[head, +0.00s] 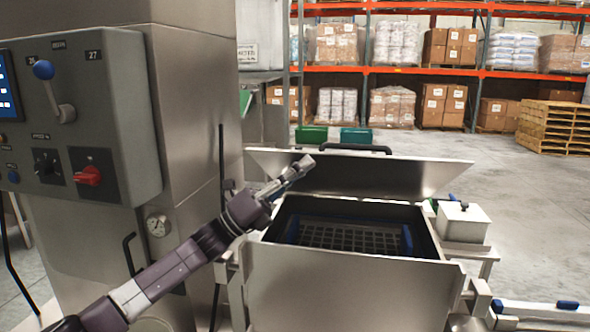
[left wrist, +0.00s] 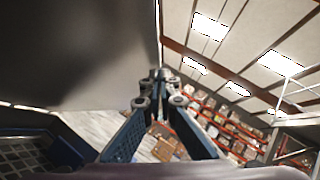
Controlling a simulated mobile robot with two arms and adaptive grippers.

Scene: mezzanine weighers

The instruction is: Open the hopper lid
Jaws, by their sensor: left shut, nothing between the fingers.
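The hopper lid (head: 370,176) is a wide steel panel with a black handle (head: 343,148) along its top edge. It stands raised and tilted at the back of the hopper (head: 345,290), whose mouth is uncovered. A dark grid (head: 345,237) with blue ends shows inside. My left gripper (head: 309,161) is shut and empty, in front of the lid's upper left part. In the left wrist view the shut fingers (left wrist: 160,76) point up beside the lid's grey inner face (left wrist: 80,50). I cannot tell whether they touch it. My right gripper is not in view.
A steel machine with a control panel (head: 80,120) stands close on the left. A small lidded metal box (head: 463,222) sits right of the hopper. Green (head: 311,134) and teal (head: 356,136) bins are on the floor behind. Racks and wooden pallets (head: 555,127) stand farther back, with open floor between.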

